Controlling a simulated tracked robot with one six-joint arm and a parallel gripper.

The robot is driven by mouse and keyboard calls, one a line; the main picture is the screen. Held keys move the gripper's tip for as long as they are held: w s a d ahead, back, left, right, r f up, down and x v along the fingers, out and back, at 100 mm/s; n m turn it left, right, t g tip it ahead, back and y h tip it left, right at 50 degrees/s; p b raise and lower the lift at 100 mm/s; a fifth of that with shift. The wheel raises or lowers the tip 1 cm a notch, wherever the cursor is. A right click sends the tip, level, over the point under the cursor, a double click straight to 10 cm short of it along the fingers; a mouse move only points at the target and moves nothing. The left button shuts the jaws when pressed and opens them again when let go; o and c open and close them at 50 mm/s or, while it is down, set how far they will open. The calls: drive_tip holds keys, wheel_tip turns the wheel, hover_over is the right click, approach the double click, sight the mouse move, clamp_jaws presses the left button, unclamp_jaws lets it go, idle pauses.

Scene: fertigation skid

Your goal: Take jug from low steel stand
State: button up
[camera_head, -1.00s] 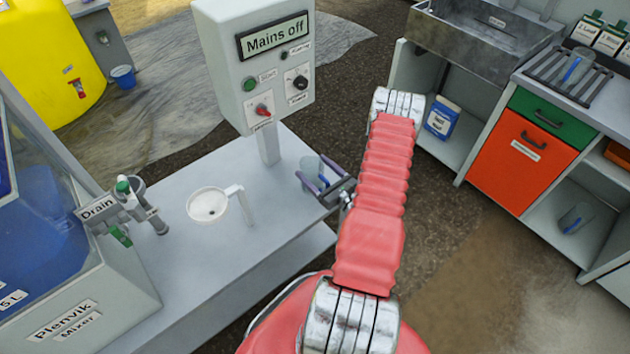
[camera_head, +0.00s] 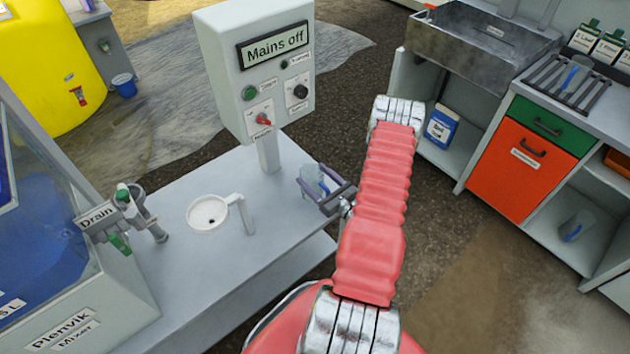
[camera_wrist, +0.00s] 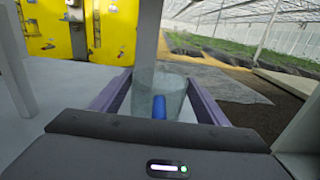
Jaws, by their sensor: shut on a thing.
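The jug (camera_head: 312,178) is clear with a blue part. It stands upright at the right edge of the low grey stand (camera_head: 245,235), near the control post. My gripper (camera_head: 321,187) reaches it from the right, with its purple-grey fingers on either side, shut on it. In the wrist view the jug (camera_wrist: 176,92) sits between the two fingers (camera_wrist: 160,100), with its blue part facing me. The dark gripper body hides its lower part. I cannot tell whether its base touches the stand.
A control box (camera_head: 255,75) reading "Mains off" rises on a post just behind the jug. A sink (camera_head: 480,45) and orange-fronted cabinet (camera_head: 520,165) stand right, across open floor.

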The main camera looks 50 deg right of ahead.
wheel_tip(320, 180, up, 10)
drive_tip(key=shift+f, duration=0.15)
idle(0.5)
drive_tip(key=shift+a, duration=0.1)
idle(0.4)
